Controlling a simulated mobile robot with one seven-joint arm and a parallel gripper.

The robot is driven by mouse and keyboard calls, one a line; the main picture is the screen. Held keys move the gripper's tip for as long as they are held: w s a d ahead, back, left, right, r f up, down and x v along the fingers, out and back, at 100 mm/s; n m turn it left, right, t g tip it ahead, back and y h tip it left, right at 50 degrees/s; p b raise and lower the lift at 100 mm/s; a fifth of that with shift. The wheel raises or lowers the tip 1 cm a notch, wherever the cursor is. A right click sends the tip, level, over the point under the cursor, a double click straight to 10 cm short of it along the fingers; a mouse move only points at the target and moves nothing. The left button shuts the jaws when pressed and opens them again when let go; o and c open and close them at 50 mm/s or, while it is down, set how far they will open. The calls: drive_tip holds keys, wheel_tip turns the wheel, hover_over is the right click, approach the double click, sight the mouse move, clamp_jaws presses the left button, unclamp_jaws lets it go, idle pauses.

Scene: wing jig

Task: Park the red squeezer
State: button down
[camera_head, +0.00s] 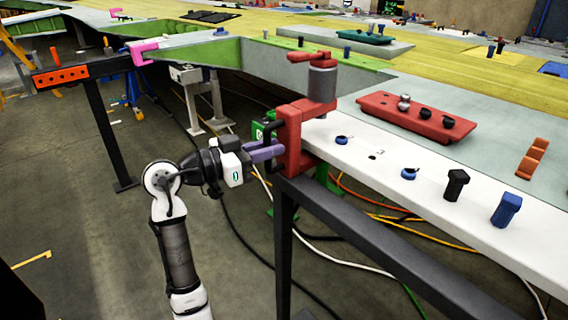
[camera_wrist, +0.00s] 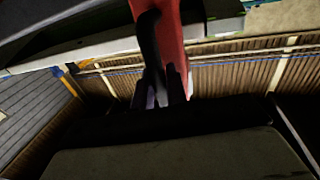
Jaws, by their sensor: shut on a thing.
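The red squeezer (camera_head: 290,139) is a large red C-shaped tool with a grey cylinder (camera_head: 322,82) on top and a black handle on its left side. It sits around the left edge of the white wing surface, upright; I cannot tell whether it touches it. My gripper (camera_head: 272,150) reaches it from the left, with its purple fingers shut on the black handle. In the wrist view the red body (camera_wrist: 172,40) and dark handle (camera_wrist: 150,45) stand at the fingertips (camera_wrist: 163,88). The lower part of the squeezer is partly hidden.
The white ledge (camera_head: 400,190) carries blue and black fasteners. A red tray (camera_head: 385,112) with small parts lies behind it. A dark steel beam (camera_head: 370,235) and leg stand below the ledge. An orange-and-black bracket (camera_head: 62,76) is at far left. Cables cross the floor.

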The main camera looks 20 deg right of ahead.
drive_tip(key=shift+w+a+r, duration=0.1)
drive_tip(key=shift+w+a, duration=0.15)
drive_tip(key=shift+w, duration=0.25)
drive_tip(key=shift+w+a+r, duration=0.1)
drive_tip(key=shift+w+a, duration=0.1)
drive_tip(key=shift+w, duration=0.3)
drive_tip(key=c, duration=1.5)
unclamp_jaws()
drive_tip(key=shift+w+f, duration=0.15)
drive_tip(key=s+a+b, duration=0.2)
drive_tip(key=a+b, duration=0.1)
drive_tip(key=a, duration=1)
drive_tip(key=shift+s+a, duration=0.15)
drive_tip(key=shift+a, duration=0.2)
